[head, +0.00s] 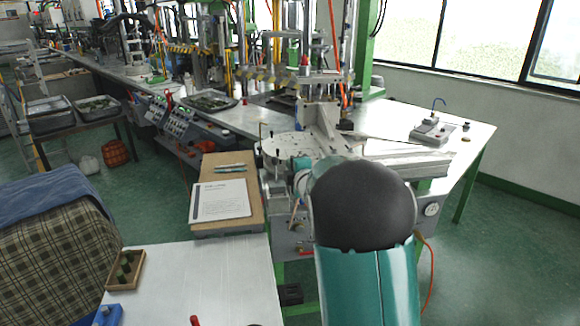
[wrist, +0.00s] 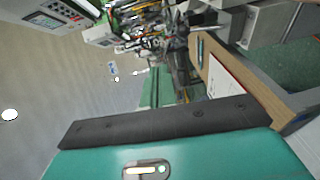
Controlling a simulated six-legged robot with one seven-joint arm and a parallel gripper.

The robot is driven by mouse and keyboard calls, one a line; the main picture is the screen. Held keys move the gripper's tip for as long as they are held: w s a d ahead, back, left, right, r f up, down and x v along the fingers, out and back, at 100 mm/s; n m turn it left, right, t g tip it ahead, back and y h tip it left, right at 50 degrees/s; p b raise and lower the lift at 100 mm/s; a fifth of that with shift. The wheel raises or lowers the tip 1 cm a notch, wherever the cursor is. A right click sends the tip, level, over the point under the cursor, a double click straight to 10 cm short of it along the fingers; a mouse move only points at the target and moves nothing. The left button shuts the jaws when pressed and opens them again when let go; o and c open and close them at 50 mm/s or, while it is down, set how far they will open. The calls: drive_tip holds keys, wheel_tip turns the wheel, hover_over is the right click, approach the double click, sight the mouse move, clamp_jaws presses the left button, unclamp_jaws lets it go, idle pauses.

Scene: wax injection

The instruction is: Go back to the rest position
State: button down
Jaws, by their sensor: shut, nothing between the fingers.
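My arm (head: 368,285) rises from the bottom of the head view, teal with a large dark rounded joint (head: 363,205). A smaller teal part of it shows beyond the joint, in front of the injection machine (head: 318,118). The fingers of my gripper are not visible; the joint hides what lies behind it. In the wrist view a teal housing of mine (wrist: 190,155) with a dark edge fills the bottom. I cannot make out fingers or a held object there.
A clipboard with a white sheet (head: 222,199) lies on a brown board left of my arm; the sheet also shows in the wrist view (wrist: 226,76). A pale table (head: 200,280) holds a small wooden tray (head: 139,269). A plaid chair (head: 55,255) stands left. Green floor is open at right.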

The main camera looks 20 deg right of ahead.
idle(0.3)
drive_tip(key=s+a+r+m+g+h, duration=0.1)
drive_tip(key=s+a+r+m+g, duration=0.2)
drive_tip(key=s+r+m, duration=0.4)
drive_tip(key=s+a+f+m+g, duration=0.2)
drive_tip(key=s+a, duration=0.3)
drive_tip(key=s, duration=0.7)
drive_tip(key=s+a+f+m+g+y, duration=0.1)
drive_tip(key=s+a+f+m+g, duration=0.1)
drive_tip(key=s, duration=0.9)
drive_tip(key=s+a+f+m+g+y, duration=0.1)
drive_tip(key=s+a+f+m+g, duration=0.2)
drive_tip(key=s, duration=0.9)
drive_tip(key=a+m+g, duration=0.1)
drive_tip(key=a+m, duration=0.2)
drive_tip(key=a, duration=0.2)
drive_tip(key=shift+s, duration=0.35)
drive_tip(key=shift+w, duration=0.1)
